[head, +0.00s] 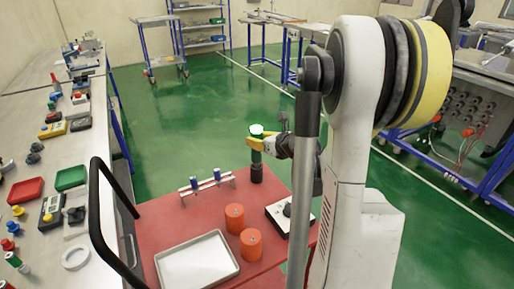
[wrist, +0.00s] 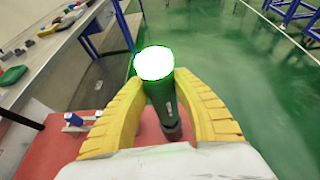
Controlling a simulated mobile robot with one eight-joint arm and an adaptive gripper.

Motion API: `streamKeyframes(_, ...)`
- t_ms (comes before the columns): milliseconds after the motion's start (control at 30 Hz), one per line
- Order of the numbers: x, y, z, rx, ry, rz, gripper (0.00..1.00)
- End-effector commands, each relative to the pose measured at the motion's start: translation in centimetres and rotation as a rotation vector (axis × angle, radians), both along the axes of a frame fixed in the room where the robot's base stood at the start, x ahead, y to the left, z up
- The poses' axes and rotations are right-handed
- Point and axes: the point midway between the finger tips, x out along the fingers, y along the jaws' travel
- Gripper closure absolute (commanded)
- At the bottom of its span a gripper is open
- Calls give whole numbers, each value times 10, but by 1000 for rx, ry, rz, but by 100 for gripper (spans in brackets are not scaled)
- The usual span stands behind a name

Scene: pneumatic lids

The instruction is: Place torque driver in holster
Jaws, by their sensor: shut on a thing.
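The torque driver (wrist: 160,92) is a dark green cylinder with a bright white top, standing roughly upright. In the head view the driver (head: 256,132) is at the back right of the red tabletop. My gripper (head: 259,144) has its yellow fingers closed around its upper body. In the wrist view my gripper (wrist: 165,110) has one finger on each side of it. A short dark cylinder, which looks like the holster (head: 257,174), stands on the red top directly below the driver. I cannot tell whether the driver's lower end is inside it or just above it.
The red cart top (head: 185,215) also holds a white rail with blue pieces (head: 207,184), two orange cylinders (head: 235,217), a white tray (head: 196,263) and a dark-topped box (head: 286,213). A long bench (head: 50,130) with parts runs along the left. Green floor is open beyond.

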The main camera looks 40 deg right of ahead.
Motion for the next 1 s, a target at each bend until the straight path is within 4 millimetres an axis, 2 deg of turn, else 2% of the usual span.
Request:
streamKeyframes(33,1,-1,-12,1,-1,0,100)
streamKeyframes(100,0,0,-17,1,-1,0,100)
streamKeyframes(467,0,0,-20,1,-1,0,100)
streamKeyframes(500,0,0,-20,0,0,0,59)
streamKeyframes(533,0,0,-19,0,0,0,50)
streamKeyframes(900,0,0,-15,0,0,0,49)
streamKeyframes(1000,-11,1,-9,1,0,-3,49)
